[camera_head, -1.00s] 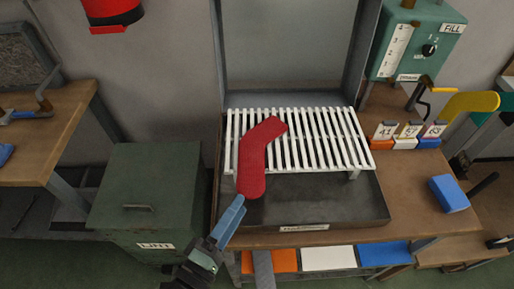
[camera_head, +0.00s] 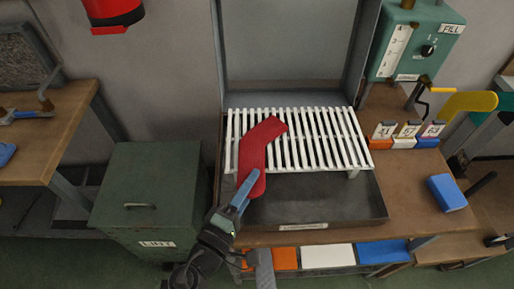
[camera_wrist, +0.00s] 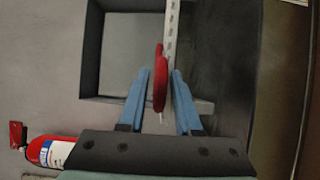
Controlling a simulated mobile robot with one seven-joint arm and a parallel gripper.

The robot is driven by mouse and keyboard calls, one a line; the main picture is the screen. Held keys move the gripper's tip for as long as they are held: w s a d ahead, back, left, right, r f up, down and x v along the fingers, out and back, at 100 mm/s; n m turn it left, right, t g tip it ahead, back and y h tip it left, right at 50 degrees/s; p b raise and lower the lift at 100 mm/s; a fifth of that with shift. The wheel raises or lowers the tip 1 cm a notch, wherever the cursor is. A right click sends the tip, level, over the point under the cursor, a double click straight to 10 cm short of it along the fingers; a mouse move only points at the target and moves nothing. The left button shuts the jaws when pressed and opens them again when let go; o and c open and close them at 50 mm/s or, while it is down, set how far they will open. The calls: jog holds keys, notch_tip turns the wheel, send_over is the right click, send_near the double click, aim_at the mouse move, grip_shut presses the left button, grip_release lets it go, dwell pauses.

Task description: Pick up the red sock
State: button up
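The red sock (camera_head: 258,145) lies on the white slatted rack (camera_head: 315,140), with its lower end hanging over the rack's front edge above the dark tray (camera_head: 330,205). My gripper (camera_head: 247,183) is at that lower end in the head view. In the wrist view the sock (camera_wrist: 160,85) shows edge-on between the two blue fingers of my gripper (camera_wrist: 161,78). A gap shows on each side of the sock, so the fingers are open around it and not closed on it. In the head view the fingers hide part of the sock's lower end.
A dark green bin (camera_head: 150,195) stands left of the rack's bench. A blue block (camera_head: 447,193) and a row of numbered blocks (camera_head: 408,137) sit on the right of the bench. A grey frame rises behind the rack.

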grip_shut()
